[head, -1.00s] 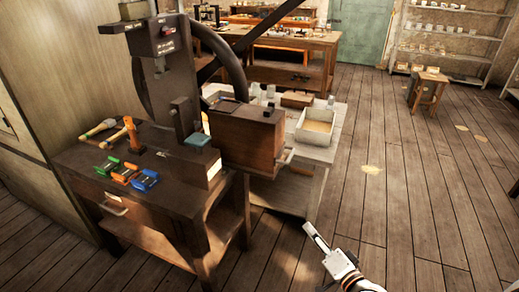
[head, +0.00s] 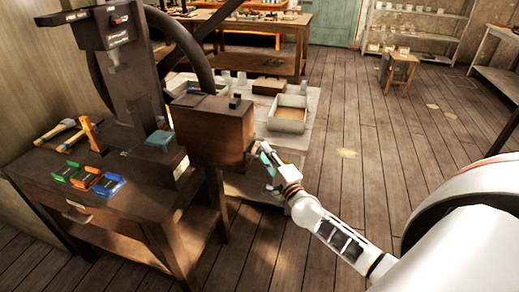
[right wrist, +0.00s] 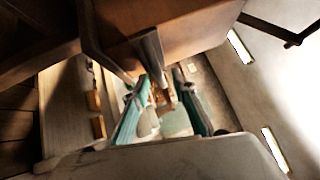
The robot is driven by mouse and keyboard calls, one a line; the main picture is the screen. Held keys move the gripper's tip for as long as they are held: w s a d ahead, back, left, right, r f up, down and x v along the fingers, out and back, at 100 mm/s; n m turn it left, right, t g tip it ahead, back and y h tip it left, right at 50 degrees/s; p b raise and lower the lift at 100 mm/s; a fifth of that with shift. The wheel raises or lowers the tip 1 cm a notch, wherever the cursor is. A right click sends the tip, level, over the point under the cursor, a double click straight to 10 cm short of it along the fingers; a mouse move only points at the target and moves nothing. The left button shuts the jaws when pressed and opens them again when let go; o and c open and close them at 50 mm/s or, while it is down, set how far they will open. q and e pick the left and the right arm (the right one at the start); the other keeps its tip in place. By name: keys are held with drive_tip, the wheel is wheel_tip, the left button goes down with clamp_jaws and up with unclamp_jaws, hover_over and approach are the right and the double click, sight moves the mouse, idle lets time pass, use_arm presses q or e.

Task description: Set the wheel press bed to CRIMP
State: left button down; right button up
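The dark wheel press (head: 128,85) stands on a brown wooden bench (head: 140,200), its large handwheel (head: 200,60) behind the column. A teal block (head: 160,138) sits at the foot of the column. A pale label (head: 181,168) is on the front below it, too small to read. A brown box-shaped part (head: 212,130) juts out to the right, with a metal handle on its right side. My right gripper (head: 264,160) is at that side. In the right wrist view its teal fingers (right wrist: 162,95) are apart, with the metal handle (right wrist: 152,55) at the gap. My left gripper is out of view.
Green, orange and blue holders (head: 88,179) and hammer-like tools (head: 62,128) lie on the bench. A pale table (head: 312,140) with an open-topped box (head: 288,125) stands behind my right gripper.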

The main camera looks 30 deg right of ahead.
drive_tip(key=shift+w+d+r, duration=0.1)
drive_tip(key=shift+w+r, duration=0.1)
drive_tip(key=shift+w, duration=1.3)
drive_tip(key=shift+c, duration=0.2)
clamp_jaws()
drive_tip(key=shift+w, duration=0.1)
